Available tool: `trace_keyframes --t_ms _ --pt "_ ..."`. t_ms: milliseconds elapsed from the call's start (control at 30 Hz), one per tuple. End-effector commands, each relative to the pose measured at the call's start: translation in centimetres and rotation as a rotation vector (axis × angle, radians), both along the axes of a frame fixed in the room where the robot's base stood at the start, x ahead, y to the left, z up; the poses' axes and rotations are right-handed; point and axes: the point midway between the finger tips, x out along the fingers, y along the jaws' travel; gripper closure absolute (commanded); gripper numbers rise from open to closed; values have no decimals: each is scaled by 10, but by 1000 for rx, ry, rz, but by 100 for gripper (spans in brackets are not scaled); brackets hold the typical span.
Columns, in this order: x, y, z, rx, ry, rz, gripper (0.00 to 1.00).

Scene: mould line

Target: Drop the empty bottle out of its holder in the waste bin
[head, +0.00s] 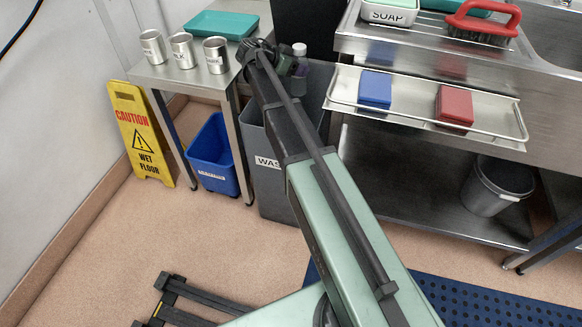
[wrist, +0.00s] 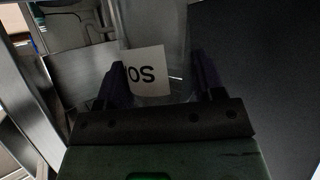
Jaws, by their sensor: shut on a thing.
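The grey waste bin (head: 268,187) stands on the floor between the side table and the sink bench in the head view, its label partly covered by my arm. My gripper (wrist: 161,80) is shut on a clear bottle (wrist: 177,92) with a white label, whose letters read upside down in the wrist view. In the head view my gripper (head: 290,62) is mostly hidden behind my arm, above the bin's back part. Part of the bottle (head: 300,69) shows there beside it. The bottle's holder cannot be made out.
The side table (head: 160,76) holds metal cups (head: 182,50) and a teal tray (head: 221,25). A blue bin (head: 213,157) and a yellow wet-floor sign (head: 141,134) stand below. A bench shelf (head: 345,101) with a blue sponge (head: 375,89) and a red one (head: 455,105) lies close right.

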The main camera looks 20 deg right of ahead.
Motion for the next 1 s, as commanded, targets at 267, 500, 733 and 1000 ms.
trace_keyframes --t_ms 267,500,733,1000 --pt "0 0 -32 0 0 0 62" --pt "0 0 -59 0 0 0 62" --pt "0 0 -58 0 0 0 62" --pt "0 0 -58 0 0 0 8"
